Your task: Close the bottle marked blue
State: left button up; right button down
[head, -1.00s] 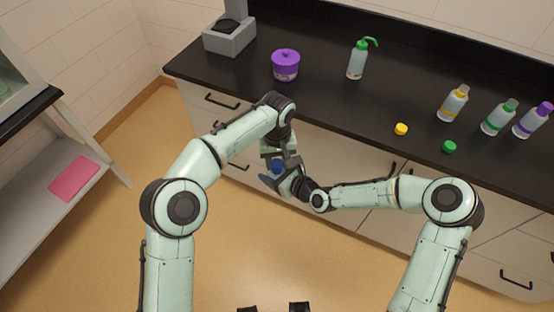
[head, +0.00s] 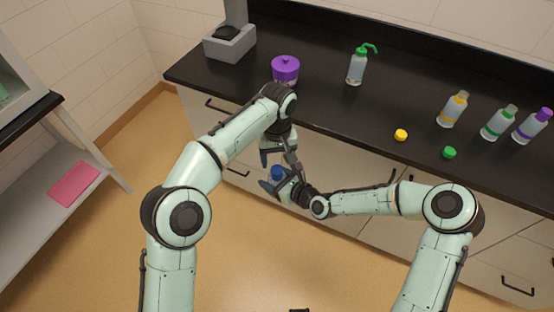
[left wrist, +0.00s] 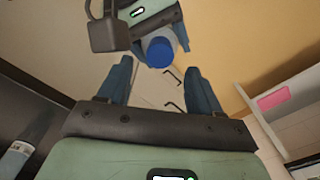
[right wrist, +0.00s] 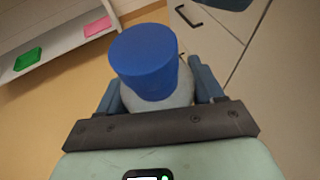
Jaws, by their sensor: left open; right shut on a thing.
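My right gripper (head: 274,187) is shut on the bottle marked blue, held in front of the counter, off any surface. The bottle's pale body (right wrist: 160,99) shows between the fingers in the right wrist view. The blue cap (head: 277,172) sits on top of the bottle; it also shows in the right wrist view (right wrist: 145,60). The cap hides the bottle's neck, so I cannot tell how tight it is. My left gripper (head: 279,158) is open and empty just above the cap. In the left wrist view the cap (left wrist: 160,51) lies beyond the spread fingers, apart from them.
The dark counter (head: 340,110) holds a purple pot (head: 285,70), a green-topped wash bottle (head: 357,67), and yellow (head: 452,110), green (head: 498,123) and purple (head: 531,127) marked bottles. A loose yellow cap (head: 401,135) and green cap (head: 449,152) lie near its front edge.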

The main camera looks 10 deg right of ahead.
aim_at(277, 169)
pick_arm(q)
jog(key=shift+c, duration=0.3)
jog(key=r+n, duration=0.1)
jog(key=n, duration=0.2)
jog(key=shift+r, duration=0.4)
jog(key=r+n, duration=0.1)
jog(key=n, duration=0.2)
jog(key=shift+r, duration=0.35)
jog(key=shift+f, duration=0.1)
jog(key=shift+f, duration=3.95)
jog(key=c, duration=1.1)
jog(key=m, duration=0.6)
